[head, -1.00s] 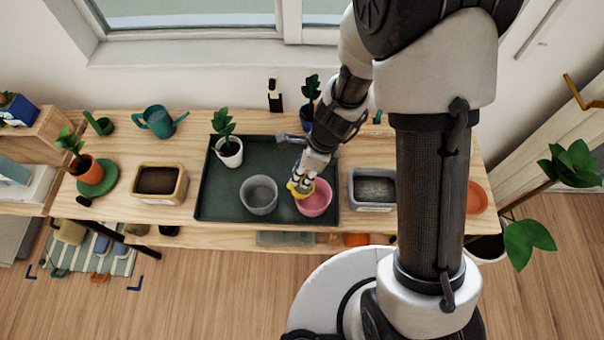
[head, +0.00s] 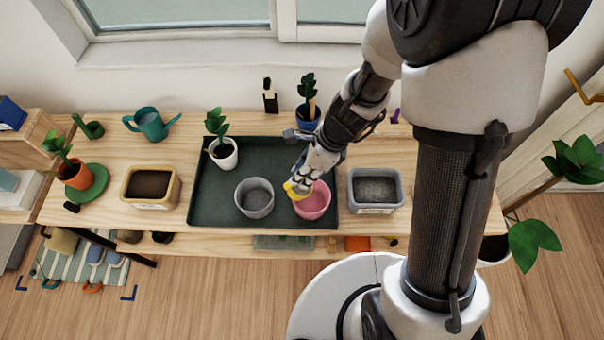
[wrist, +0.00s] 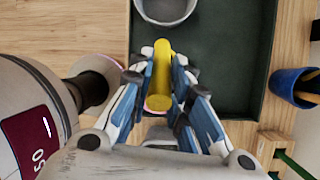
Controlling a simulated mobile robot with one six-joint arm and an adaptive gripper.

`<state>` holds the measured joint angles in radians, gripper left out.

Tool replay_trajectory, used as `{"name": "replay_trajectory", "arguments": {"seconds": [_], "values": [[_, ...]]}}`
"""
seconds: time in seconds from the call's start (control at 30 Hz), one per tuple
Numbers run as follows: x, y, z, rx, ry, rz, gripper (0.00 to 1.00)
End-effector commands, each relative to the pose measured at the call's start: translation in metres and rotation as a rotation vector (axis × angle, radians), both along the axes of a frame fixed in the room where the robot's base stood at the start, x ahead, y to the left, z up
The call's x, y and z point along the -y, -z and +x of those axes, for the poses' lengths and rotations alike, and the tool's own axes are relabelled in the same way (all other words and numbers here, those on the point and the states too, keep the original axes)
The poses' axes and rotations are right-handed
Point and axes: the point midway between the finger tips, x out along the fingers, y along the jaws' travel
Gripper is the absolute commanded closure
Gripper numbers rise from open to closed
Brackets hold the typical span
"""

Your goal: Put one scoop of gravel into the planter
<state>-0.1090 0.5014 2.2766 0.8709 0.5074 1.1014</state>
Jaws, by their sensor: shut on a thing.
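My gripper (head: 306,180) is shut on a yellow scoop (head: 293,189), which also shows between the fingers in the wrist view (wrist: 162,62). The scoop is at the left rim of a pink pot (head: 318,205); whether it touches the pot, and what it holds, I cannot tell. A grey pot (head: 254,198) stands just left of the pink one, both on a dark green tray (head: 210,207). A grey bin (head: 377,206) of grey gravel (head: 376,187) stands right of the tray. No label shows which pot is the planter.
A tan bin (head: 150,202) of dark soil stands left of the tray. A potted plant in a white pot (head: 224,155) is at the tray's back left. A blue pot (head: 306,117) stands behind the tray, a teal watering can (head: 151,126) at the back left. Bare wood surrounds the tan bin.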

Motion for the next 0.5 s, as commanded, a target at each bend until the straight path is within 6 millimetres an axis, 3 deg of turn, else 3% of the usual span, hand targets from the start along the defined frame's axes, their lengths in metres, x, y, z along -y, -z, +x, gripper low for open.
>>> {"name": "replay_trajectory", "arguments": {"seconds": [0.5], "values": [[0.0054,0.0010,0.0004,0.004,0.002,0.066,1.00]]}}
